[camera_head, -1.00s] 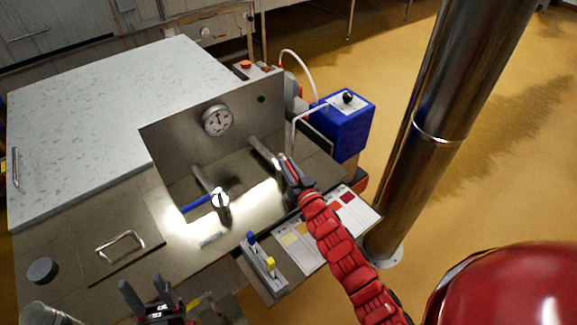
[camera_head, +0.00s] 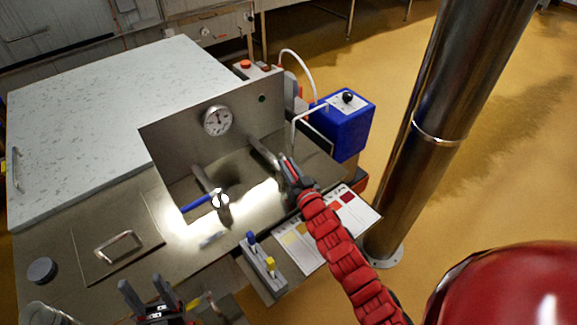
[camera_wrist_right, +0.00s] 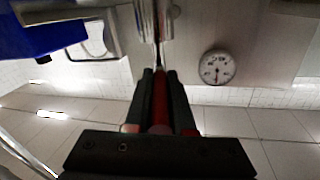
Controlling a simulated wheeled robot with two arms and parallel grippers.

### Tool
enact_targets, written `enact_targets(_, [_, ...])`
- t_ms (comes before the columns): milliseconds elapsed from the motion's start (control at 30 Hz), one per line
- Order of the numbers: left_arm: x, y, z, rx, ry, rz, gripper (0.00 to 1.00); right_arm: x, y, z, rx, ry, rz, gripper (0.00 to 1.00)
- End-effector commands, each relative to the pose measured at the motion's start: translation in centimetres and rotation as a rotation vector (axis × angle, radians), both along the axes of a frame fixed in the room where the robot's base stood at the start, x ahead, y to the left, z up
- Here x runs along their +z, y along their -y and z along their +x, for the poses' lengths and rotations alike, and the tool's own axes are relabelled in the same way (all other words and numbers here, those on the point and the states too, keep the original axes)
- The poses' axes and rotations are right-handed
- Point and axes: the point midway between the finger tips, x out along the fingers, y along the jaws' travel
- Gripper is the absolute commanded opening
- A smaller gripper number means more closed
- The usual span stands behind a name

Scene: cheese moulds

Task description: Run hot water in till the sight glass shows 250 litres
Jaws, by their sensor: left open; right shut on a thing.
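A steel panel carries a round dial gauge (camera_head: 217,120), with two pipe valves in front of it. The left valve has a blue lever (camera_head: 197,203). My right gripper (camera_head: 290,170) is at the right valve, shut on its red handle; the red handle (camera_wrist_right: 160,98) shows between the fingers in the right wrist view. The dial gauge (camera_wrist_right: 217,67) also shows there, too small to read. My left gripper (camera_head: 150,297) is open and empty at the bottom of the head view, apart from the valves. I cannot make out a sight glass or any water level.
A steel lid with a handle (camera_head: 119,247) and a dark round puck (camera_head: 42,270) lie at the left. A blue box (camera_head: 338,125) and steel post (camera_head: 440,120) stand right.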

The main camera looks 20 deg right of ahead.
Motion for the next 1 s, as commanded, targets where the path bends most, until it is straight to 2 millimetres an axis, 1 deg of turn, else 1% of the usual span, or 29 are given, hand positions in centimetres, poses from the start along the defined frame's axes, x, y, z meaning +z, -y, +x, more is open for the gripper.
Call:
enact_targets(100, [-1.7, 0.0, 0.0, 0.0, 0.0, 0.0, 0.52, -0.9, -0.6, 0.0, -0.019, 0.002, 0.004, 0.0])
enact_targets(233, [-4.2, 0.0, 0.0, 0.0, 0.0, 0.0, 0.52, -1.3, -1.2, 0.1, -0.067, 0.004, 0.008, 0.0])
enact_targets(500, [-9.3, 0.0, 0.0, 0.0, 0.0, 0.0, 0.52, -0.7, -1.5, 0.2, -0.182, 0.016, 0.003, 0.0])
enact_targets(600, [-10.7, 0.0, 0.0, 0.0, 0.0, 0.0, 0.52, -0.6, -1.4, 0.2, -0.218, 0.011, 0.003, 0.0])
enact_targets(767, [-11.6, 0.0, 0.0, 0.0, 0.0, 0.0, 0.52, -0.2, -0.9, 0.0, -0.258, 0.004, 0.005, 0.0])
enact_targets(1000, [-11.4, 0.0, 0.0, 0.0, 0.0, 0.0, 0.52, 0.1, -0.8, 0.0, -0.265, 0.001, 0.004, 0.0])
